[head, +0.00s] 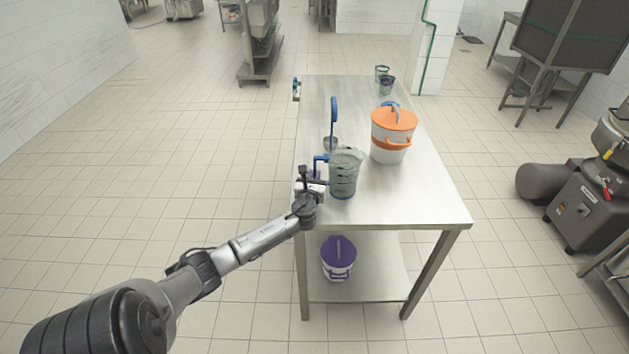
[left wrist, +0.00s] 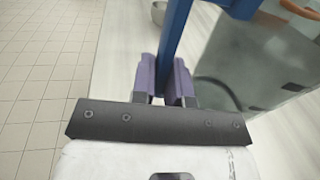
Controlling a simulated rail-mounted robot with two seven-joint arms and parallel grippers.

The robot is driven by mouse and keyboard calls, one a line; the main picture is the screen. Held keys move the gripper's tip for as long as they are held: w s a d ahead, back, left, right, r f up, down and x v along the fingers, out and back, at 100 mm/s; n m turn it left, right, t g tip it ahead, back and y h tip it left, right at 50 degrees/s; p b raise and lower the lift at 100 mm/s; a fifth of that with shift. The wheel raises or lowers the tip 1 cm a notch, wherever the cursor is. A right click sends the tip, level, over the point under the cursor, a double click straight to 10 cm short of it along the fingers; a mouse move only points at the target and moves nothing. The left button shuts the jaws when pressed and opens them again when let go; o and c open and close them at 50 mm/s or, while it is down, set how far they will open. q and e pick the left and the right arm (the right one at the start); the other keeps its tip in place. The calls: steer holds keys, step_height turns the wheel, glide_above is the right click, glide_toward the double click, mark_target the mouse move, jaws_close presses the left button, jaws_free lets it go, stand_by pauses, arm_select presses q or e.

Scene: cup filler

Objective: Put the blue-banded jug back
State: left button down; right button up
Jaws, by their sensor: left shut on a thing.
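A translucent grey-green jug (head: 345,175) with dark marks on its wall and a blue handle (head: 319,166) stands upright at the left edge of the steel table. I cannot make out a clear blue band on it. My left gripper (head: 317,180) is at the jug's left side, shut on the blue handle. In the left wrist view the purple fingers (left wrist: 165,82) close on both sides of the blue handle (left wrist: 177,30), and the jug wall (left wrist: 245,65) shows to the right. Whether the jug's base touches the table is unclear. My right gripper is out of view.
A white bucket with an orange lid (head: 395,121) is at the back right. Small cups (head: 386,85) stand at the far end. A purple-lidded bucket (head: 338,256) is on the lower shelf. The table's front right (head: 420,200) is clear.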

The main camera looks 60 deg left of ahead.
arm_select(q)
steer(key=shift+f, duration=0.2)
steer(key=shift+f, duration=0.1)
steer(key=c, duration=1.1)
jaws_free()
